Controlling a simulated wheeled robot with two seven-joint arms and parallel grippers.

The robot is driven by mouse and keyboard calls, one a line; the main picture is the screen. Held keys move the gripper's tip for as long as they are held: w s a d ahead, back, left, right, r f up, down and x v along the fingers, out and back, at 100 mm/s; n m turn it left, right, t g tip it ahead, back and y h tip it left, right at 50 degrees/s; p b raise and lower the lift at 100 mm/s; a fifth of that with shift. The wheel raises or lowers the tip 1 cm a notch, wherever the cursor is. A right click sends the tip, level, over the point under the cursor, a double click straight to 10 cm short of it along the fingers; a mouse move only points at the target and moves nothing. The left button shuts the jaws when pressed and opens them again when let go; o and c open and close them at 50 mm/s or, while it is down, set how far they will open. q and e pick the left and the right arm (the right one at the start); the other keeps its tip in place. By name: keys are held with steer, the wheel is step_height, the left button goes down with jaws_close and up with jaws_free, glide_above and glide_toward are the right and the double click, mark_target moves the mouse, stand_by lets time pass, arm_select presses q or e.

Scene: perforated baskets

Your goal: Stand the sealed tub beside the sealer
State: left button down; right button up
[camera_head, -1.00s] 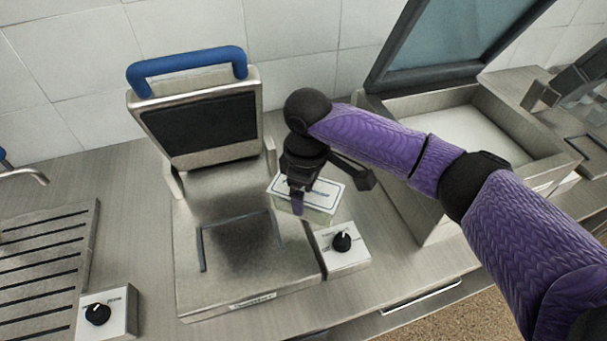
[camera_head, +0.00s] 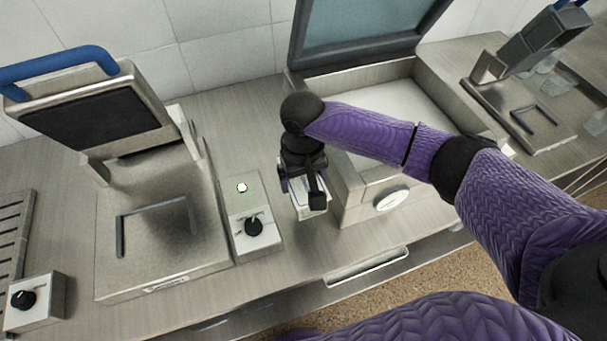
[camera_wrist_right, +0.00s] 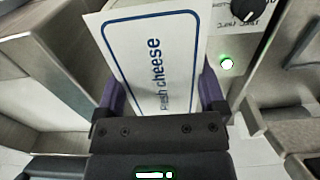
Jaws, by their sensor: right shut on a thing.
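My right gripper (camera_head: 303,190) is shut on the tub (camera_head: 309,208), a small pale container; its white lid with a blue border reads "Fresh cheese" in the right wrist view (camera_wrist_right: 155,65). In the head view the gripper and wrist hide most of the tub. It is over the counter, right of the sealer (camera_head: 155,225), whose blue-handled lid stands raised. Whether the tub's base touches the counter cannot be told. My left gripper is not in view.
The sealer's knob box (camera_head: 255,232), with a lit green light, is left of the tub. A steel chamber machine (camera_head: 362,205) with a raised glass lid stands close on the right. Bare counter (camera_head: 300,262) shows in front. Another machine (camera_head: 530,45) is at far right.

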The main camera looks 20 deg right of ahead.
step_height(320, 180, down, 7)
steer(key=b, duration=0.7)
steer(key=shift+r, duration=0.1)
step_height(320, 180, down, 3)
steer(key=shift+f+b, duration=0.1)
steer(key=shift+b, duration=0.35)
steer(key=shift+f, duration=0.45)
steer(key=o, duration=1.3)
steer(key=shift+o, duration=0.2)
